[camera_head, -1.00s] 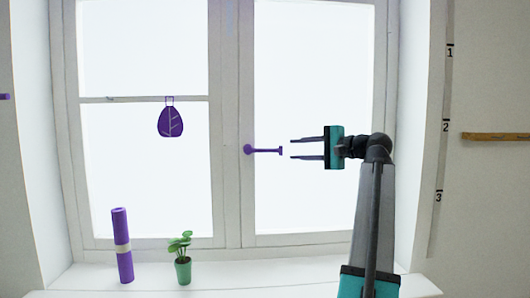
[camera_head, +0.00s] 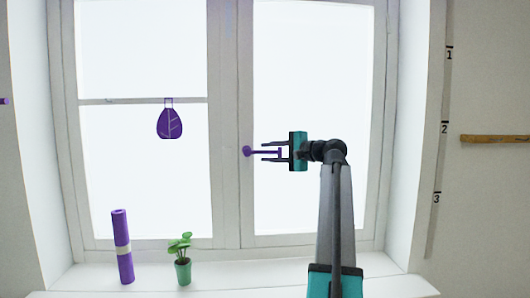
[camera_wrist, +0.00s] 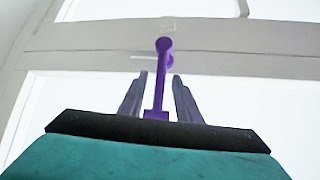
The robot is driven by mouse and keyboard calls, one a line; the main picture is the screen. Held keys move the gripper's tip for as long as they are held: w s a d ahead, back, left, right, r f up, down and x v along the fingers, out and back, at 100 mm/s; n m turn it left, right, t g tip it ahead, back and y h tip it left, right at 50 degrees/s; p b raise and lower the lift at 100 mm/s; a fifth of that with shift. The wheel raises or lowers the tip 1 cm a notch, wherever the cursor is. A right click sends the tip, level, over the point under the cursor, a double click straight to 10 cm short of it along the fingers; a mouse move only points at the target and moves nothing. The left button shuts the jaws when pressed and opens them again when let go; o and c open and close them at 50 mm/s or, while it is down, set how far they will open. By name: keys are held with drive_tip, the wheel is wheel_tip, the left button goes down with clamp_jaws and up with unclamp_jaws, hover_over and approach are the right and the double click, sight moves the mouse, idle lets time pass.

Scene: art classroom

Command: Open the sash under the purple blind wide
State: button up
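The window has two sashes, a left sash (camera_head: 146,103) with a crossbar and a right sash (camera_head: 245,205) with one tall pane. A purple handle (camera_head: 248,151) sits on the right sash's left stile, its lever pointing right. My gripper (camera_head: 265,152) is open, with one finger above and one below the lever. In the wrist view the handle (camera_wrist: 163,46) runs between the two spread fingers (camera_wrist: 160,78), with gaps on both sides. Both sashes look shut. No purple blind shows in these views.
A purple roll (camera_head: 122,246) and a green potted plant (camera_head: 183,258) stand on the left of the sill (camera_head: 235,281). A purple leaf-marked tag (camera_head: 169,121) hangs on the left sash's crossbar. A wooden rail (camera_head: 495,138) is on the right wall.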

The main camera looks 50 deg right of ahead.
drive_tip(key=shift+w+f, duration=0.1)
drive_tip(key=shift+w, duration=0.65)
clamp_jaws()
drive_tip(key=shift+a, duration=0.2)
